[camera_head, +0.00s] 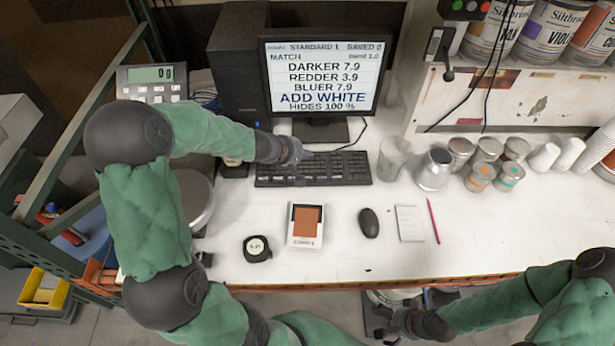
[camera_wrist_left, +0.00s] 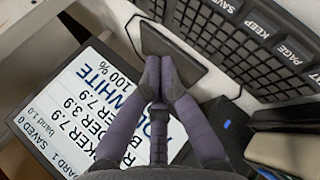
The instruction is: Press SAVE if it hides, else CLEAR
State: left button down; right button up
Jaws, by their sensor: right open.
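The monitor (camera_head: 320,75) reads STANDARD 1, SAVED 0, MATCH, band 1.0, DARKER 7.9, REDDER 3.9, BLUER 7.9, ADD WHITE and HIDES 100 %. It also shows in the left wrist view (camera_wrist_left: 85,115). The black keyboard (camera_head: 335,172) lies in front of it; its keys in the left wrist view (camera_wrist_left: 225,45) include KEEP and PAGE. My left gripper (camera_head: 304,155) is over the keyboard's back left part, fingertips together and empty in the wrist view (camera_wrist_left: 158,65); contact cannot be told. My right gripper (camera_head: 393,325) is open, low in front of the counter.
A color card (camera_head: 305,224), round gauge (camera_head: 257,248), mouse (camera_head: 369,223), white pad (camera_head: 409,223) and red pencil (camera_head: 433,220) lie before the keyboard. A clear cup (camera_head: 393,158) and metal cans stand right of it. A scale (camera_head: 152,84) stands at left.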

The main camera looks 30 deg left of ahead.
pick_arm(q)
notch_tip(320, 180, down, 7)
jog(key=b, duration=0.5)
jog(key=shift+b, duration=0.3)
jog(key=shift+f+b, duration=0.8)
jog(key=shift+b, duration=0.05)
dwell(0.4)
jog(key=shift+f+b, duration=0.4)
jog(key=shift+b, duration=0.2)
jog(key=shift+f+b, duration=0.35)
jog(key=shift+b, duration=0.1)
dwell(0.6)
jog(key=shift+r, duration=0.15)
jog(key=shift+r+p, duration=0.6)
jog(key=shift+r, duration=0.05)
jog(key=shift+r+p, duration=2.05)
jog(key=shift+r, duration=0.4)
